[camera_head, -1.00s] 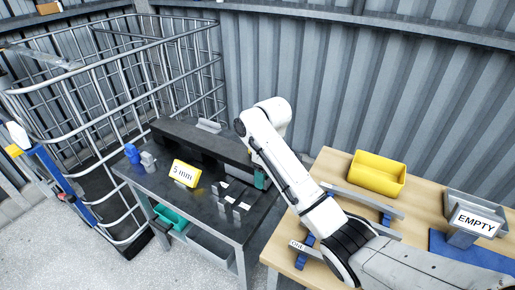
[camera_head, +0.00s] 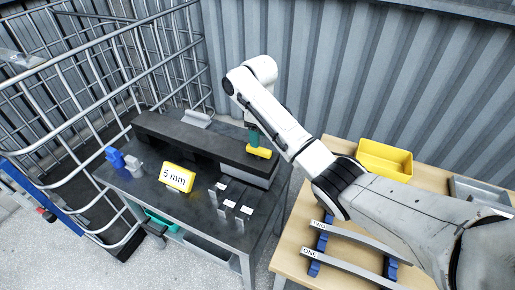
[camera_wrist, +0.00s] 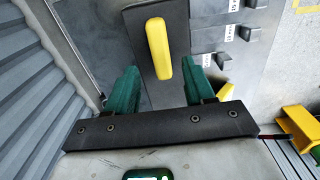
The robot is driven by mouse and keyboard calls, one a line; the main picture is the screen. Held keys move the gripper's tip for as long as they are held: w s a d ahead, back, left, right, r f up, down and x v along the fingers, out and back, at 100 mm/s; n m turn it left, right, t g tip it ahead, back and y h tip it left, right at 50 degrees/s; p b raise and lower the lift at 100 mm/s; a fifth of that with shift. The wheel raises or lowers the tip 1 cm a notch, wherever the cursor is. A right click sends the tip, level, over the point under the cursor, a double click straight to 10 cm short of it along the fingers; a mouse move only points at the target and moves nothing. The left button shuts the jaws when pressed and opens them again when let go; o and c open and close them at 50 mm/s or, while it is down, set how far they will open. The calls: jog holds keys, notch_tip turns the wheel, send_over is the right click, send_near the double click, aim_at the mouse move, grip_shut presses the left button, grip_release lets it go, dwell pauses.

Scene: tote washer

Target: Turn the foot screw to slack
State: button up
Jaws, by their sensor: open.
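A yellow bar handle (camera_head: 259,152), which looks like the foot screw's handle, sits at the right end of a long dark beam (camera_head: 190,134) on the grey metal table. My gripper (camera_head: 254,136) is just above and behind it, with green fingers pointing down. In the wrist view the handle (camera_wrist: 158,48) lies lengthwise ahead of the gap between my open fingers (camera_wrist: 162,86). I see no clear contact, and nothing is held. The screw's thread and foot are hidden.
A yellow "5 mm" sign (camera_head: 177,177), blue and grey blocks (camera_head: 115,157) and small labelled dark pieces (camera_head: 230,200) stand on the metal table (camera_head: 160,205). A wooden table (camera_head: 300,225) with labelled bars and a yellow bin (camera_head: 385,160) is right. A wire cage is left.

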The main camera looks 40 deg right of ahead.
aim_at(259, 149)
notch_tip(259, 149, down, 7)
dwell(0.3)
jog(key=shift+c, duration=0.2)
jog(key=c, duration=0.9)
